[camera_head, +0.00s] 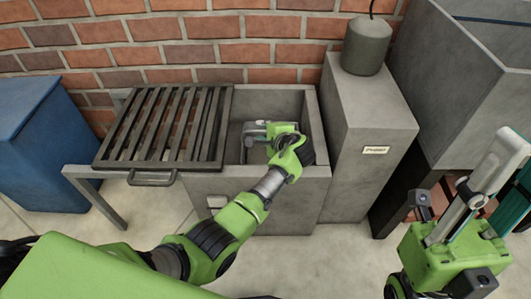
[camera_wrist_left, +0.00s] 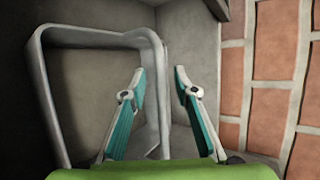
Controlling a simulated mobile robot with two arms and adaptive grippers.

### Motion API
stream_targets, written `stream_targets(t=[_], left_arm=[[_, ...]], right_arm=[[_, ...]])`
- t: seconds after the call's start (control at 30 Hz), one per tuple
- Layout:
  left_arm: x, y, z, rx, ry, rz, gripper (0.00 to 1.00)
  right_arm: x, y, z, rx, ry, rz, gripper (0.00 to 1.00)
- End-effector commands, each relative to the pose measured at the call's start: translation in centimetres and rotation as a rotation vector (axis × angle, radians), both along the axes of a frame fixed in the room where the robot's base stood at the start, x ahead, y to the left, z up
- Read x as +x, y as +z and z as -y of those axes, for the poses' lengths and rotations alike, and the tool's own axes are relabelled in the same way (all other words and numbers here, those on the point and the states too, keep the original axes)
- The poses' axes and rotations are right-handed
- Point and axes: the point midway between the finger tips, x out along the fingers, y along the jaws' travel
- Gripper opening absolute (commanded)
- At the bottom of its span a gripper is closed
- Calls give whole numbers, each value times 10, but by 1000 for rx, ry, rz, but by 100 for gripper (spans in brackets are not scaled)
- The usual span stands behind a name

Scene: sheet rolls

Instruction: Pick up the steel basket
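The steel basket (camera_wrist_left: 95,38) shows in the left wrist view as a grey metal rim around a dark hollow. It sits inside the grey tank (camera_head: 318,125); in the head view my left arm and gripper mostly hide it. My left gripper (camera_wrist_left: 160,72) is open and reaches down into the tank. In the wrist view its teal-padded fingers stand on either side of the basket's right-hand rim, with gaps; contact is not visible. In the head view the left gripper (camera_head: 258,130) is partly hidden. My right gripper (camera_head: 515,170) is raised at the right, open and empty.
A slatted metal grate (camera_head: 165,125) covers the tank's left side, with a handle in front. A grey cabinet (camera_head: 360,140) with a canister (camera_head: 366,46) stands right of the tank. A large grey bin (camera_head: 445,75) is farther right, a blue bin (camera_head: 35,140) left. A brick wall closes the back.

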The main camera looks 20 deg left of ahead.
Motion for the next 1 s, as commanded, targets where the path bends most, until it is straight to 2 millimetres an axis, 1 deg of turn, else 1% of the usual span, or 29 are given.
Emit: stream_targets(t=[0.17, 0.2, 0.27, 0.3, 0.47, 0.77, 0.87, 0.97, 1.0], left_arm=[[0, 1, 1, 0, 0, 0, 28], [0, 1, 0, 0, 0, 0, 25], [0, 1, 0, 0, 0, 0, 9], [0, 1, 0, 0, 0, 0, 0], [0, 0, 0, 0, 0, 0, 0], [1, 6, 0, 0, -1, 5, 0], [1, 17, 0, 0, 0, 5, 0], [2, 37, 0, -1, -1, 7, 0], [2, 47, 0, -1, 0, 8, 0]], right_arm=[[0, 0, 0, 0, 0, -1, 28], [0, 0, 0, 0, 0, -1, 28], [0, 0, 0, 0, 0, -1, 28], [0, 0, 0, 0, 0, -1, 28], [0, 0, 0, -1, 0, -2, 28], [0, 3, 0, -1, 0, -2, 28], [0, 10, 0, -1, 0, -3, 28], [1, 21, 0, -1, 0, -3, 28], [1, 27, 0, -1, 0, -4, 28]])
